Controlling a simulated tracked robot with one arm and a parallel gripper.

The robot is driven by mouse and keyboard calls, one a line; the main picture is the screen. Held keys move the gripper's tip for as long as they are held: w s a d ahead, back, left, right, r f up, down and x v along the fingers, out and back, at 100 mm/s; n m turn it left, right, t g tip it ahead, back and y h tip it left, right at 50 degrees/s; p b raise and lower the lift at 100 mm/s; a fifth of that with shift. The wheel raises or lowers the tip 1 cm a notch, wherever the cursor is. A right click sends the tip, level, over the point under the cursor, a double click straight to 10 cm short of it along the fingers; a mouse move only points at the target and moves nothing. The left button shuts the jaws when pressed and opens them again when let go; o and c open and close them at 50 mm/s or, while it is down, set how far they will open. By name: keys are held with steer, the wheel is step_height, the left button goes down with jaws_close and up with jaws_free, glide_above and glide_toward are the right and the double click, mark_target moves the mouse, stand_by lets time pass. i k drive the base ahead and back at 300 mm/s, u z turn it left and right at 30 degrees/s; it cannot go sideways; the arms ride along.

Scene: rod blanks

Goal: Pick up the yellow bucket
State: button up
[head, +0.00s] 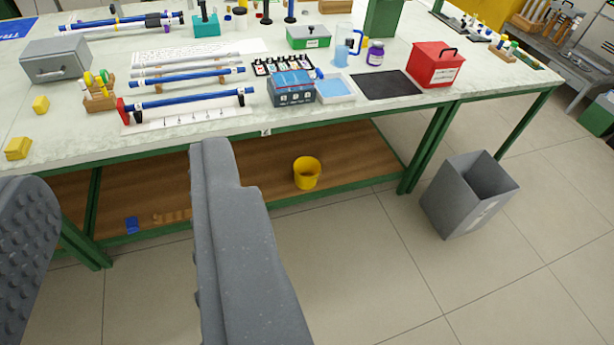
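The yellow bucket (306,176) stands upright on the brown lower shelf (276,165) under the workbench, near the shelf's front edge. Its top is open. My gripper (120,180) shows as two grey fingers, one at the left edge and one at the centre. They are wide apart with nothing between them in the view. The bucket is beyond and to the right of the centre finger, apart from it. The centre finger hides part of the shelf.
The workbench top (200,150) overhangs the shelf and carries blue rods, boxes and a red box (435,64). Green legs (428,150) flank the shelf. A grey bin (468,195) stands on the floor at right. The tiled floor (400,280) in front is clear.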

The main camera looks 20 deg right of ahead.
mark_target(307, 170)
steer(key=z, duration=0.4)
steer(key=i, duration=1.4)
steer(key=z, duration=0.2)
